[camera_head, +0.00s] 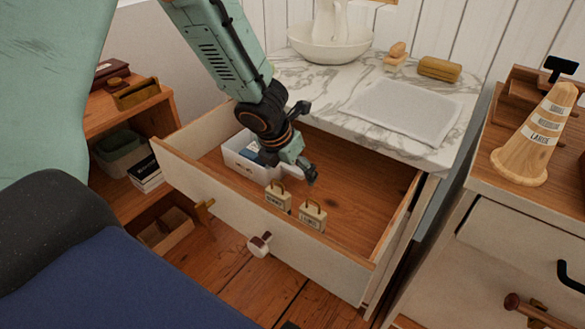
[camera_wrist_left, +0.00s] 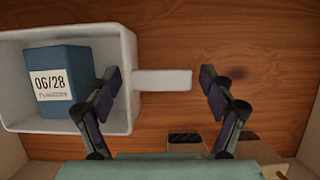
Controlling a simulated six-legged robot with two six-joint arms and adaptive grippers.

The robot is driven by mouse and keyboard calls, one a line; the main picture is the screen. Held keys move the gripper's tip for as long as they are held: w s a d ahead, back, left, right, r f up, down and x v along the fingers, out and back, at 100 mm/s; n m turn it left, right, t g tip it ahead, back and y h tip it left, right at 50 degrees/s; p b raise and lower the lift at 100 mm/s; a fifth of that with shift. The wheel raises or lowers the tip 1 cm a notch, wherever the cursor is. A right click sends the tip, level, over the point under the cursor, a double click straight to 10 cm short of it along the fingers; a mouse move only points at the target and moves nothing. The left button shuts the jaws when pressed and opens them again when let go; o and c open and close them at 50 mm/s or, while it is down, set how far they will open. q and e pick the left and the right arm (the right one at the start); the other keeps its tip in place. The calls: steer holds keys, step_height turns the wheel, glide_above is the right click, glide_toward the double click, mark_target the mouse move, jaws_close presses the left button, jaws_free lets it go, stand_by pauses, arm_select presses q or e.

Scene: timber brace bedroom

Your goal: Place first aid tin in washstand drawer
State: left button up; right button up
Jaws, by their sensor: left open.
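The washstand drawer (camera_head: 365,190) is pulled open below a marble top. In its left part is an open white box (camera_head: 240,157), which in the wrist view (camera_wrist_left: 128,112) holds a blue pack (camera_wrist_left: 62,82) marked 06/28. A white strip (camera_wrist_left: 162,80) runs from the box's right wall. My left gripper (camera_head: 306,142) is low over the drawer; its open, empty fingers (camera_wrist_left: 160,98) stand on either side of the strip, the left one beside the box wall. I cannot pick out a first aid tin for certain. My right gripper is not in view.
Two small labelled cream cases (camera_head: 312,215) stand near the drawer's front wall. The drawer's right part is bare. A basin (camera_head: 325,48) and grey cloth (camera_head: 405,110) are on the marble top. A wooden cone (camera_head: 537,135) is on the right cabinet; shelves (camera_head: 125,115) are at left.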

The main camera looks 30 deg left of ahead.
arm_select(q)
steer(key=p+v, duration=0.7)
steer(key=v, duration=0.5)
